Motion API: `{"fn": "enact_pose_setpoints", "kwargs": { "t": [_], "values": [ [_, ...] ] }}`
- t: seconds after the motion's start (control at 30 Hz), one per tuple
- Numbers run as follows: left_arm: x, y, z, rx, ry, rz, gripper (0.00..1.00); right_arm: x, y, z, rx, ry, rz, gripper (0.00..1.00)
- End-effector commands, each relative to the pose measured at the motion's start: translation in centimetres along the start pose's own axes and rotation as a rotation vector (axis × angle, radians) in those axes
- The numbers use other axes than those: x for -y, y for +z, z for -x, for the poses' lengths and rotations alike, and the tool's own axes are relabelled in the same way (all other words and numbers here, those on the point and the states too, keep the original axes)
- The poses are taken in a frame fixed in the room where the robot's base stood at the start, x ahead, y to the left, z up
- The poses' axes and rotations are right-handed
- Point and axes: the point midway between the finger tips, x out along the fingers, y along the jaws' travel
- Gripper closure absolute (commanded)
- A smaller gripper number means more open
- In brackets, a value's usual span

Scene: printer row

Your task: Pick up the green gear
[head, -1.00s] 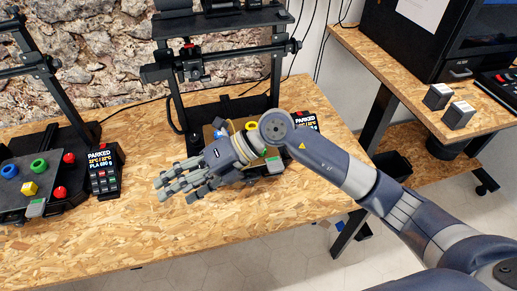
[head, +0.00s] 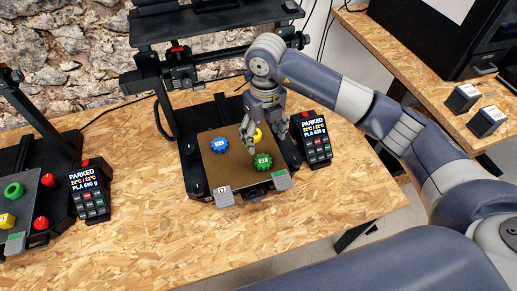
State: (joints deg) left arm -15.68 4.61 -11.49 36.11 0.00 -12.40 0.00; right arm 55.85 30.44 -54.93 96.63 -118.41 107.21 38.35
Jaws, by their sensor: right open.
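The green gear (head: 262,162) lies on the brown bed plate (head: 222,173) of the middle printer, near its front right. My right gripper (head: 253,148) points down over the plate, just behind and above the gear. Its fingers are open and hold nothing visible. I cannot tell whether a fingertip touches the gear. A blue gear (head: 219,145) lies on the plate to the left. A yellow piece (head: 258,135) behind the gripper is partly hidden by the fingers. My left gripper is not in view.
The printer's frame (head: 160,110) stands behind the plate. A control panel (head: 312,138) stands close on the right. The wooden table (head: 150,235) is clear in front.

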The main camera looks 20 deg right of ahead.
Motion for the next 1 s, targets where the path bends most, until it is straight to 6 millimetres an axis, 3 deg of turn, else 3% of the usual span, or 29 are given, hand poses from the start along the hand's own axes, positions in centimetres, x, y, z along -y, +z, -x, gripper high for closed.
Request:
{"fn": "enact_pose_setpoints", "kwargs": {
  "t": [0.13, 0.33, 0.47, 0.57, 0.8, 1.0],
  "values": [
    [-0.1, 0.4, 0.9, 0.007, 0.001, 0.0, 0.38, 0.0, -0.2, -2.3, -0.009, -0.002, 0.0, 0.34],
    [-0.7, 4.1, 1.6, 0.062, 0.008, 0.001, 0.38, -0.1, -0.1, -4.8, -0.005, 0.0, 0.001, 0.34],
    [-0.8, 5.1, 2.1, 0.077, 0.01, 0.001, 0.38, 0.0, 0.0, -5.5, -0.005, 0.0, 0.0, 0.34],
    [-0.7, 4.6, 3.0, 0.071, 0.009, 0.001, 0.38, 0.0, 0.0, -6.7, -0.008, 0.0, 0.0, 0.34],
    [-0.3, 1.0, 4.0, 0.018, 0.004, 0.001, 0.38, 0.0, 0.3, -9.9, -0.005, 0.001, -0.001, 0.34],
    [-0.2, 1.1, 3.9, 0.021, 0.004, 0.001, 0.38, 0.0, 0.4, -10.4, -0.001, 0.001, 0.002, 0.34]
  ]
}}
